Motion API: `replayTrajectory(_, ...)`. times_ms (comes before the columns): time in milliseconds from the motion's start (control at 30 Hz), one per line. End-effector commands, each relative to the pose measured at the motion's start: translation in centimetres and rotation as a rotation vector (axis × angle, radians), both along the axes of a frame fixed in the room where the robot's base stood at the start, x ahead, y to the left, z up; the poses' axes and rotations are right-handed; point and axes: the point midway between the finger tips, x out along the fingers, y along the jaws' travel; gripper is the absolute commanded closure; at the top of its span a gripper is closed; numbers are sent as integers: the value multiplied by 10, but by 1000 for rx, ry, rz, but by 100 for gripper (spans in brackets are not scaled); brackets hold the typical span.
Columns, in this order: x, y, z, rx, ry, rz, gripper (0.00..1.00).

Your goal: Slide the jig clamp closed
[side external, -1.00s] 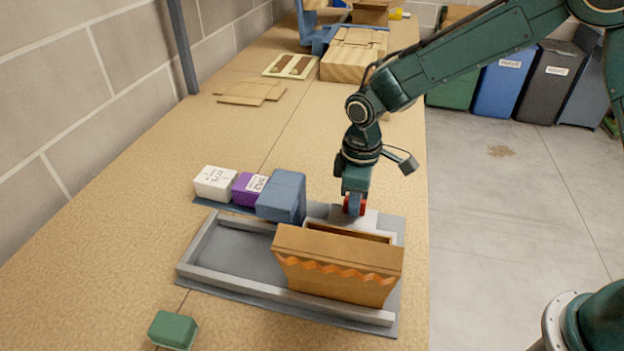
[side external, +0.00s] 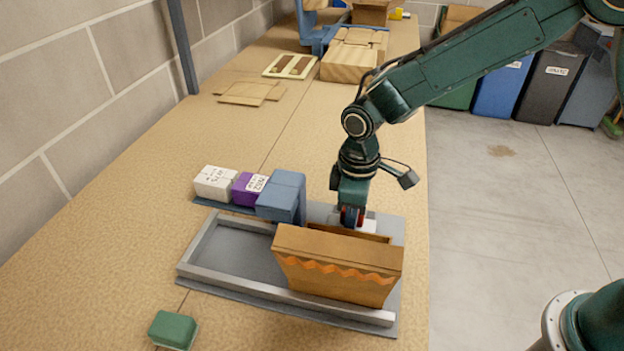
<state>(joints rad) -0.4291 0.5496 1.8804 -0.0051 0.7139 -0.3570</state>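The jig is a grey tray (side external: 232,247) with raised rails on the bench. A brown box (side external: 337,262) with an orange zigzag band stands in its right part, its top open. A pale block (side external: 367,226), which looks like the jig clamp, shows just behind the box's far rim; the box hides its lower part. My gripper (side external: 352,219) points down at this pale block, behind the box. Its reddish fingertips are low against or beside the block. I cannot tell whether they grip it.
A blue block (side external: 283,196), a purple box (side external: 248,188) and a white box (side external: 214,183) stand in a row behind the jig. A green block (side external: 173,330) lies at the front left. Flat cardboard (side external: 249,92) lies further back. The bench's left middle is clear.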

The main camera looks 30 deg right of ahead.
Motion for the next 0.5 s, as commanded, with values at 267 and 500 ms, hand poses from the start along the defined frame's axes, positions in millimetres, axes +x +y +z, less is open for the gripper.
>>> replayTrajectory(267, 1, -1, 0, -1, -1, -2, 62)
replayTrajectory(500, 2, -1, 5, -1, -4, -3, 62)
